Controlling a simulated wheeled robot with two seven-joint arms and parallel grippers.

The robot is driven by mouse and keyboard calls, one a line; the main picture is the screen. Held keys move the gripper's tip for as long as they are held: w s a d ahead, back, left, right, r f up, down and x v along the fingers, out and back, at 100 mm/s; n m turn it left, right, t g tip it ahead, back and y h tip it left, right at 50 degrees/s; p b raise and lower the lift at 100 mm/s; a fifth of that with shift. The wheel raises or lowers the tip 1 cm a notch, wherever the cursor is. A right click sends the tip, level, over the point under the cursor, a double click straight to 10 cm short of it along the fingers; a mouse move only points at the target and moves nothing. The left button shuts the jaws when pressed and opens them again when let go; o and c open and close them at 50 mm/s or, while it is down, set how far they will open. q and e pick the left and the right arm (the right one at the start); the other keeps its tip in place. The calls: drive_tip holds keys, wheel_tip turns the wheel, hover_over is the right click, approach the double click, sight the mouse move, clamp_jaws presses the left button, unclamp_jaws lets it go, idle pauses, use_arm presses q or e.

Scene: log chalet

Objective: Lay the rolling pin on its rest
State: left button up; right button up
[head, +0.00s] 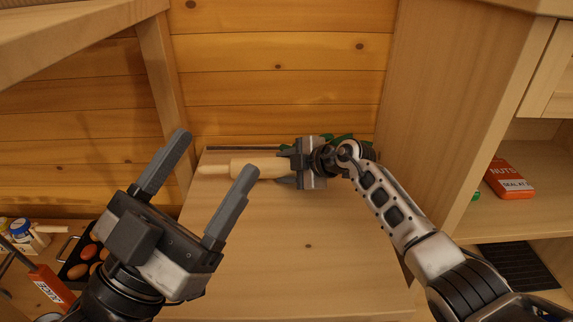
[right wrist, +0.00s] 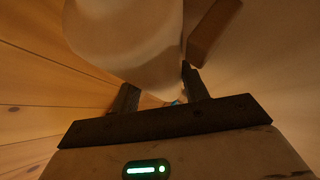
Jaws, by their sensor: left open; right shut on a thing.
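The pale wooden rolling pin (head: 258,167) lies roughly level near the back of the wooden worktop (head: 270,250), with one handle pointing left. My right gripper (head: 285,167) is shut on it near its right part and hides that end. In the right wrist view, the pin (right wrist: 120,40) fills the top, blurred and close, between the fingers (right wrist: 158,90). I cannot tell whether the pin touches anything below. My left gripper (head: 214,155) is open and empty, in front of the pin's left handle. I cannot clearly make out the rest; a brown block (right wrist: 213,35) shows beside the pin.
Green things (head: 345,138) show partly behind my right gripper. A dark strip (head: 230,148) runs along the worktop's back edge. A tall wooden cabinet side (head: 440,100) bounds the right. A tray of brown eggs (head: 88,252) and a red box (head: 52,287) are lower left. The front worktop is clear.

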drive_tip(key=shift+r, duration=0.1)
drive_tip(key=o, duration=1.3)
drive_tip(key=shift+s+f, duration=0.1)
drive_tip(key=shift+f, duration=0.15)
drive_tip(key=shift+s+f, duration=0.1)
drive_tip(key=shift+f, duration=0.05)
drive_tip(key=shift+d, duration=0.1)
drive_tip(key=p+v, duration=0.4)
drive_tip(key=v, duration=0.1)
drive_tip(key=shift+r, duration=0.45)
use_arm(q)
wheel_tip(320, 180, down, 10)
drive_tip(key=s+n+g+y+p, duration=0.1)
drive_tip(key=n+g+y+p, duration=0.2)
drive_tip(key=n+g+y, duration=0.2)
drive_tip(key=shift+s+d+f+n+y+p, duration=0.25)
drive_tip(key=shift+n+y, duration=0.25)
drive_tip(key=shift+n, duration=1)
use_arm(e)
drive_tip(key=v, duration=0.6)
drive_tip(key=shift+d+r, duration=0.25)
drive_tip(key=shift+r, duration=0.05)
